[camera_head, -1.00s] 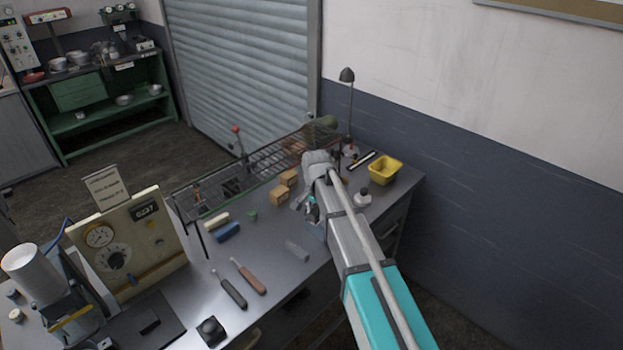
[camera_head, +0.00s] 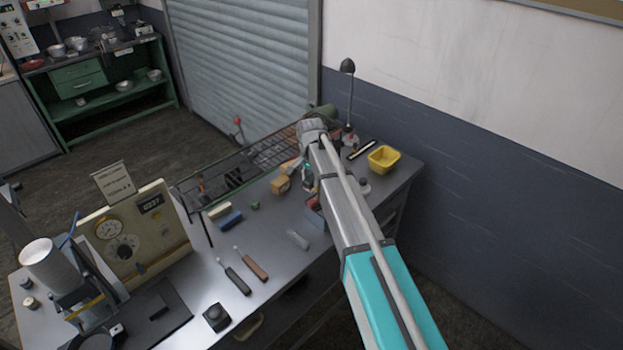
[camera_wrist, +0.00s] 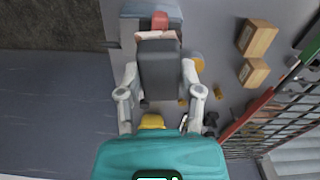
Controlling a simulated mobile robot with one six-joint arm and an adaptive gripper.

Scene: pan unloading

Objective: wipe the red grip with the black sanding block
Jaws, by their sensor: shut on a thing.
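My gripper (camera_wrist: 159,76) is shut on the black sanding block (camera_wrist: 159,68), a dark grey block in the wrist view, with one finger on each side. The red grip (camera_wrist: 160,19) shows just past the block's far end, against a blue-grey box (camera_wrist: 133,9). A pale reddish strip lies between block and grip; I cannot tell whether they touch. In the head view the red grip (camera_head: 313,203) is a small red patch by the box (camera_head: 317,222), partly behind my arm. There the held block is hidden.
Cardboard boxes (camera_head: 281,185) stand left of my gripper, by a wire rack (camera_head: 240,169). A yellow bin (camera_head: 383,159) and lamp (camera_head: 348,66) are at the back right. Two handled tools (camera_head: 236,280) and a blue block (camera_head: 230,219) lie on the bench. Bare bench top lies between them.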

